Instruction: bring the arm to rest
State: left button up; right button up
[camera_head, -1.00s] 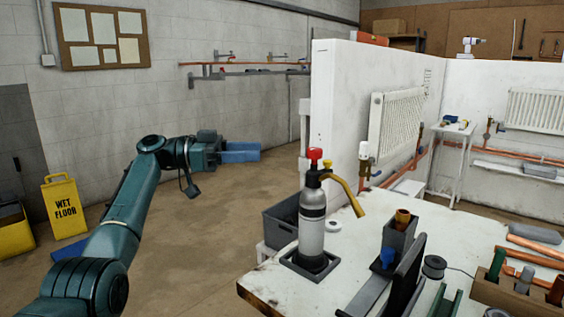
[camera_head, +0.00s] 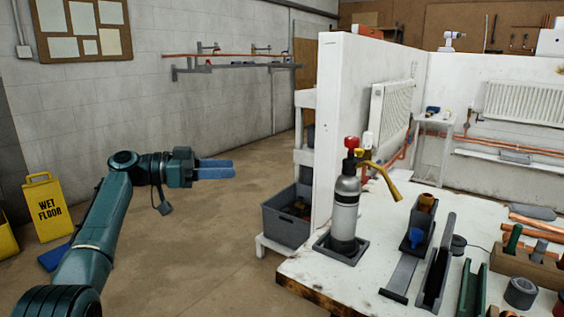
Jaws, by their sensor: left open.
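My left gripper (camera_head: 232,169) is in the camera_head view, at the end of my teal left arm (camera_head: 100,225), which comes in from the lower left. Its blue fingers point right and stand slightly apart, with nothing between them. The gripper hangs over the open floor, left of the workbench and apart from everything. My right gripper is not in view.
A white workbench (camera_head: 300,268) fills the lower right, with a gas torch (camera_head: 345,208) at its left end. A grey crate (camera_head: 287,222) stands on a low shelf behind. A yellow wet-floor sign (camera_head: 47,208) stands at left. The floor (camera_head: 200,270) between is clear.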

pick_arm(q)
notch_tip(320, 180, down, 19)
jog(key=s+n+t+y, duration=0.1)
jog(key=n+t+y, duration=0.2)
jog(key=n+y, duration=0.2)
jog(key=s+a+f+n+t+y, duration=0.1)
jog(key=s+f+n+y, duration=0.1)
jog(key=s+f, duration=0.5)
jog(key=s+a+f+n+t+y, duration=0.1)
jog(key=s+f+n+y, duration=0.2)
jog(key=f, duration=0.6)
jog(key=s+n+t+y, duration=0.1)
jog(key=s+t+y, duration=0.15)
jog(key=s, duration=1.35)
jog(key=s+d+r+p, duration=0.1)
jog(key=s+r+p, duration=0.8)
jog(key=p, duration=0.8)
jog(key=shift+s+d+r+g+y, duration=0.2)
jog(key=shift+r+g+y, duration=0.2)
jog(key=shift+r, duration=0.55)
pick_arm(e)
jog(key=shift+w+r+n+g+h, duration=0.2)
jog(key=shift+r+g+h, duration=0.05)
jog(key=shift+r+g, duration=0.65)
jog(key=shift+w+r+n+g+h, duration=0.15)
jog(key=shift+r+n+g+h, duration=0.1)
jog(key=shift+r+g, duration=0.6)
